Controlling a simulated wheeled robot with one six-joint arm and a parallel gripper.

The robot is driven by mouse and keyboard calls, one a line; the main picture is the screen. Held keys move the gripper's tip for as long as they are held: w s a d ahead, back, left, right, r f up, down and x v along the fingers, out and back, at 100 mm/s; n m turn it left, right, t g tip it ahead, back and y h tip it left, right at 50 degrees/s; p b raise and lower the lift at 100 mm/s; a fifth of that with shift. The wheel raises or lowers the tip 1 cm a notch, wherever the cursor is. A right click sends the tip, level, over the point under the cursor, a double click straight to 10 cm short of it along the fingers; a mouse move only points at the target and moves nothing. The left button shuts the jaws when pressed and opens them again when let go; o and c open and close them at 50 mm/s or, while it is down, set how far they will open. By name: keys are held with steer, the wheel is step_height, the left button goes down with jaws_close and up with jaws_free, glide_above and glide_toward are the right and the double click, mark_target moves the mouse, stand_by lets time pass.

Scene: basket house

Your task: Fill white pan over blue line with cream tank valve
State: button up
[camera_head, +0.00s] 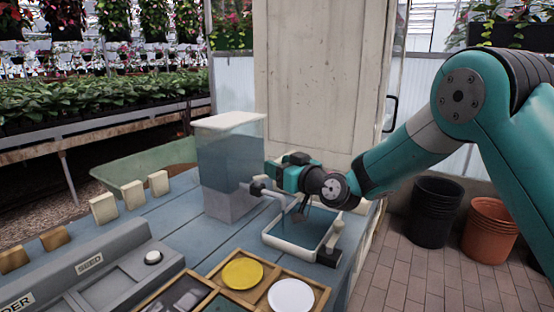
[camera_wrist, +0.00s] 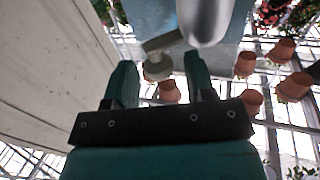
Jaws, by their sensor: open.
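The tank (camera_head: 230,165) is clear, with a cream lid and bluish liquid inside, and stands on the blue table. Its grey spout (camera_head: 265,189) sticks out to the right; it also shows large in the wrist view (camera_wrist: 205,18). A cream valve knob (camera_wrist: 157,68) shows between and just beyond my fingers. The white-rimmed pan (camera_head: 270,240) sits on the table below and right of the spout. Its blue line and fill level cannot be made out. My gripper (camera_head: 275,174) is open beside the tank's right side, its fingers (camera_wrist: 158,80) apart around the knob's line, with no contact visible.
A wooden tray holds a yellow disc (camera_head: 242,273) and a white disc (camera_head: 291,296) in front. A grey panel with a white button (camera_head: 153,257) is at left. Cream blocks (camera_head: 104,208) line the table's back edge. A pale door (camera_head: 320,90) stands close behind my gripper.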

steer(key=shift+w+a, duration=0.4)
steer(key=shift+w, duration=0.05)
steer(key=c, duration=0.9)
steer(key=shift+o, duration=0.2)
